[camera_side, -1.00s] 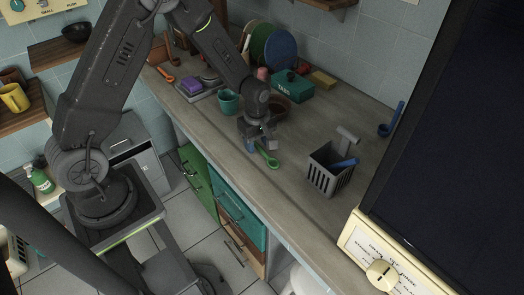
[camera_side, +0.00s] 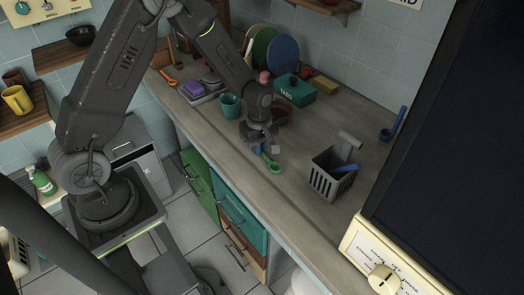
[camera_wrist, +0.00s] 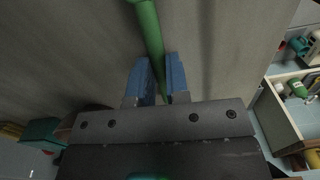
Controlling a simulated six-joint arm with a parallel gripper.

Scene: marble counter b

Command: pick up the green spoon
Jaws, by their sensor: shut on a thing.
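The green spoon (camera_side: 272,164) is at the front part of the counter, its bowl end showing just below my gripper in the side view. My gripper (camera_side: 264,149) points down over it, its blue fingers around the handle. In the wrist view the green handle (camera_wrist: 148,28) runs between the two blue fingers (camera_wrist: 157,80), which are shut on it. The rest of the spoon is hidden by the gripper or out of that view. I cannot tell whether the spoon is clear of the counter (camera_side: 240,147).
A grey slotted basket (camera_side: 328,182) holding utensils stands to the right. A teal mug (camera_side: 230,105), a brown bowl (camera_side: 283,115) and a teal box (camera_side: 296,91) stand behind. A blue ladle (camera_side: 393,124) is at the far right. The counter between gripper and basket is clear.

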